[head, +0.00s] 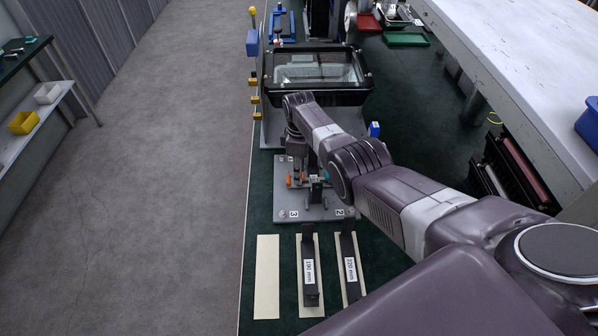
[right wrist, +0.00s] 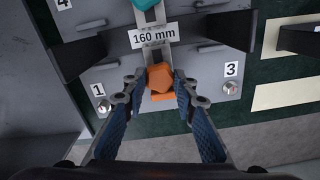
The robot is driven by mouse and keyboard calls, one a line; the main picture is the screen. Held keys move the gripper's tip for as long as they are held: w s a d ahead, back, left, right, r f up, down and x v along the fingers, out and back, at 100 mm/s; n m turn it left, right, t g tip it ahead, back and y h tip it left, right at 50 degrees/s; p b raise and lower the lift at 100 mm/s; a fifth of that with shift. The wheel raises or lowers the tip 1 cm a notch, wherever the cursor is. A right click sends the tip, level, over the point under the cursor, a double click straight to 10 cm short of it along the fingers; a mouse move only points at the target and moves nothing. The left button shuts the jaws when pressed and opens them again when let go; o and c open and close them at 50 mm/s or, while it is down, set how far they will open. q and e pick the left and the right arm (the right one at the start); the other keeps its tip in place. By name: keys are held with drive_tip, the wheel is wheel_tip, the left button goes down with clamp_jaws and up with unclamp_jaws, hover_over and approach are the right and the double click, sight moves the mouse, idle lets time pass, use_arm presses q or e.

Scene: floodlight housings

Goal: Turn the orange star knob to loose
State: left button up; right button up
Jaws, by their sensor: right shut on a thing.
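Another orange piece (right wrist: 162,97) shows just below the knob. In the head view my right arm reaches over the grey fixture plate (head: 320,213), and orange parts show there beside the arm. The arm and its links hide much of the gripper there. My left gripper is in neither view.
Dark bars labelled 190 mm (head: 309,267) and 220 mm (head: 350,268) lie on cream strips at the front of the green bench. A black-framed floodlight housing (head: 352,93) stands behind the plate. A teal part (right wrist: 145,3) lies beyond the label.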

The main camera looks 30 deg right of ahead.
drive_tip(key=o, duration=1.2)
drive_tip(key=shift+c, duration=0.2)
wheel_tip(320, 180, up, 12)
